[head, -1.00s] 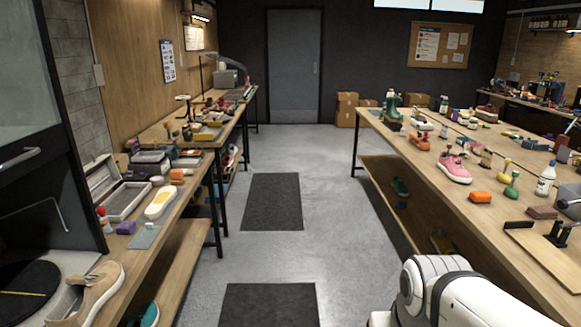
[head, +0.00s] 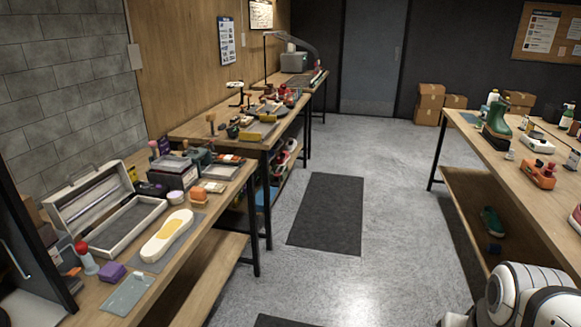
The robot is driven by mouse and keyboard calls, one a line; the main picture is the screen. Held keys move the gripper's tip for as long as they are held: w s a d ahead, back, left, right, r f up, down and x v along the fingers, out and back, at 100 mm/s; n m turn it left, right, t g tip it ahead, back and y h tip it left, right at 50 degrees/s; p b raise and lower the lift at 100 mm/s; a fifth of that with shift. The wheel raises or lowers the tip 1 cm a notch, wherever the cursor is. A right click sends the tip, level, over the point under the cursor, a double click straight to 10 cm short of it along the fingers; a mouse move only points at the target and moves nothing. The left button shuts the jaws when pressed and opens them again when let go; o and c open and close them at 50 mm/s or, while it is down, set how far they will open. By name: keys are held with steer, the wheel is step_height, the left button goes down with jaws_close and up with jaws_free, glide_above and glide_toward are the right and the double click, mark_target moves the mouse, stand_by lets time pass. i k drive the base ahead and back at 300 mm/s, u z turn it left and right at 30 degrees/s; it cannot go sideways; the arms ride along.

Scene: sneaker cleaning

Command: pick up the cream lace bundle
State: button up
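I cannot make out a cream lace bundle for certain in the head view. A small pale item (head: 138,279) lies at the edge of a grey flat sheet (head: 120,298) on the left bench, too small to identify. A cream insole shape with a yellow middle (head: 168,236) lies on the same bench. Only a white, rounded part of my own arm shows at the lower right. My gripper is out of view.
The left bench (head: 207,214) holds an open grey toolbox (head: 98,249), a purple block (head: 112,271) and a red-topped bottle (head: 87,259). Another bench (head: 500,158) stands at right. The floor (head: 395,215) between them, with a dark mat (head: 327,213), is clear.

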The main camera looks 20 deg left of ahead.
mark_target(209, 187)
steer(key=u, duration=0.3)
steer(key=i, duration=1.55)
steer(key=u, duration=1.15)
steer(key=i, duration=1.6)
steer(key=u, duration=0.6)
